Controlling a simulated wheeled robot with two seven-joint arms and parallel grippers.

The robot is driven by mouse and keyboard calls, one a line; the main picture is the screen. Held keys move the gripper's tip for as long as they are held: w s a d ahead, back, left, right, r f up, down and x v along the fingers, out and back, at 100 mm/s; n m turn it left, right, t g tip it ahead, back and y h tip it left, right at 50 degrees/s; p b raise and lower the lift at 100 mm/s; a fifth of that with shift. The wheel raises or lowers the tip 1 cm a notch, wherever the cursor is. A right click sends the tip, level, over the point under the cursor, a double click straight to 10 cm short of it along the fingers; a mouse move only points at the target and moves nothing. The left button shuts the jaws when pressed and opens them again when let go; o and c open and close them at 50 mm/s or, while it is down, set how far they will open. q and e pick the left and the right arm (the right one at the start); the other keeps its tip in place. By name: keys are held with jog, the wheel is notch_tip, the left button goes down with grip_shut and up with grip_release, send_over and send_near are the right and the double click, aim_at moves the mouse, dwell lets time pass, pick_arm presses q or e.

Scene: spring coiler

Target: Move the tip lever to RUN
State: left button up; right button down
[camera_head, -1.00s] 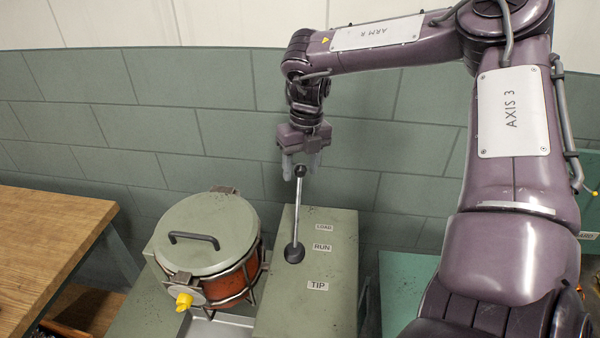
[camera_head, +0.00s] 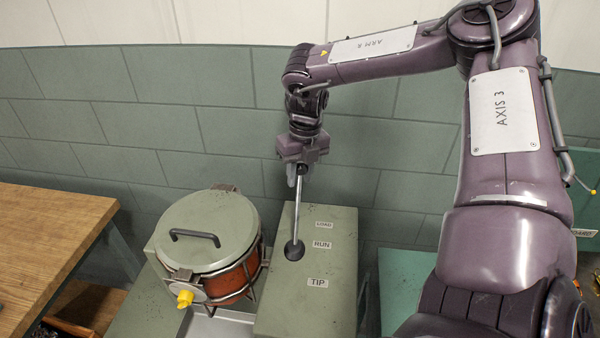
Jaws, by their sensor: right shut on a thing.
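The tip lever (camera_head: 298,212) is a thin metal rod rising from a dark round pivot (camera_head: 294,250) on a grey-green box (camera_head: 330,272). It stands nearly upright, its top leaning slightly right. Labels LOAD (camera_head: 324,225), RUN (camera_head: 322,245) and TIP (camera_head: 317,283) run from back to front along the box, right of the lever. My right gripper (camera_head: 298,172) comes down from above and is shut on the lever's top, hiding its dark knob. My left gripper is not in view.
A wooden table (camera_head: 45,235) is at the far left. A tiled wall (camera_head: 210,90) stands behind.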

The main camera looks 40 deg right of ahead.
jog(key=shift+s+a+r+t+b, duration=0.1)
jog(key=shift+s+a+t+b, duration=0.15)
jog(key=shift+a+b, duration=0.2)
jog(key=s+a+b, duration=0.1)
jog(key=s+a+r+t+h+b, duration=0.1)
jog(key=s+a+r+h, duration=0.1)
jog(key=a, duration=0.1)
jog(key=shift+s+b, duration=0.25)
jog(key=shift+b, duration=0.15)
jog(key=c, duration=1.1)
grip_release()
jog(key=shift+a, duration=0.1)
jog(key=shift+r+t, duration=0.1)
jog(key=shift+t, duration=0.15)
jog(key=b+v, duration=0.1)
jog(key=v, duration=0.6)
jog(key=shift+r+b, duration=0.3)
jog(key=shift+r, duration=0.1)
